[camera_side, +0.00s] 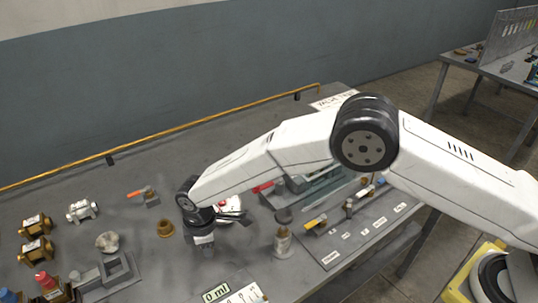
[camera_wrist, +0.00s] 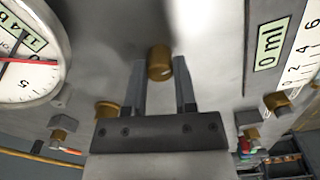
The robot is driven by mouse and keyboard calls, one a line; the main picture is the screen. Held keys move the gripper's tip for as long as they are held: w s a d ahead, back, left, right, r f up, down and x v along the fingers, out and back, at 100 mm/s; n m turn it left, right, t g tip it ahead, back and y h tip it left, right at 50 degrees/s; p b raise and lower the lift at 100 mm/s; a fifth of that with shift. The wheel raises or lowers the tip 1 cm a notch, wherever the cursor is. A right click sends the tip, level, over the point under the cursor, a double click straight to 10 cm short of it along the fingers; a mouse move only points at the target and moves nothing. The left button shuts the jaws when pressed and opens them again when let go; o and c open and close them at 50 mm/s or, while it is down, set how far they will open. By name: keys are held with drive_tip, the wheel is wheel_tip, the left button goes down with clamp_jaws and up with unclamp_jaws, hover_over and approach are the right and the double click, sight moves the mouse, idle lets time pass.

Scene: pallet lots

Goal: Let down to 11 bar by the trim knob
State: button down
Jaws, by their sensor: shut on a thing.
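My gripper (camera_wrist: 160,66) is shut on a small brass knob (camera_wrist: 160,54), seen between its two fingers in the wrist view. In the side view my gripper (camera_side: 203,238) points down at the bench, and its own body hides the knob. A round white gauge (camera_wrist: 28,75) with a red needle fills the left edge of the wrist view, partly cut off. The needle's exact reading cannot be told. In the side view the gauge (camera_side: 232,205) is mostly hidden behind my wrist.
A green 0 ml tag (camera_wrist: 268,45) sits on a marked scale at right. A brass ring (camera_side: 165,228), a valve with an orange handle (camera_side: 150,196) and brass fittings (camera_side: 35,250) lie left of my gripper. A dark-capped bottle (camera_side: 283,240) stands to its right.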

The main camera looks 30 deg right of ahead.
drive_tip(key=shift+m, duration=1.1)
drive_tip(key=shift+c, duration=2)
unclamp_jaws()
drive_tip(key=shift+r, duration=0.1)
drive_tip(key=shift+r, duration=3.85)
